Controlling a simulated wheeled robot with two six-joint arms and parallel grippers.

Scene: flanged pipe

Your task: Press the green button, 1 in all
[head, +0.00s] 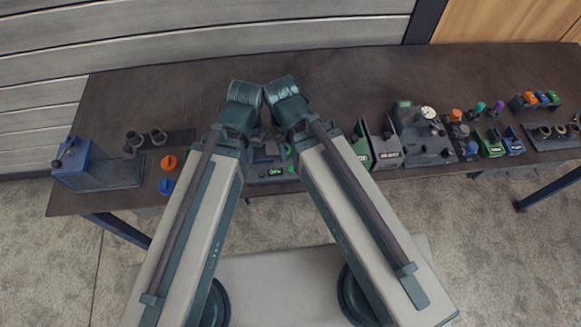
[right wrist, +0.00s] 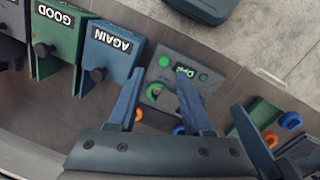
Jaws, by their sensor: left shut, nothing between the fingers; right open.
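The control panel (right wrist: 181,60) stands on the workbench, with a lit green label between two green round spots. A round green button (right wrist: 155,90) sits on it, and a bit of green also shows beside my arms in the head view (head: 288,150). My right gripper (right wrist: 160,105) is open and empty, its two fingers reaching over the panel on either side of the green button. In the head view my arms hide most of the right gripper. My left gripper (head: 258,154) is shut and empty near the panel, partly hidden by my arm. I cannot tell whether it touches anything.
In the right wrist view the blue AGAIN bin (right wrist: 110,48) and green GOOD bin (right wrist: 60,38) stand left of the panel. Orange (head: 168,162) and blue knobs (head: 167,187) lie left of my arms. Bare workbench (head: 185,95) shows behind.

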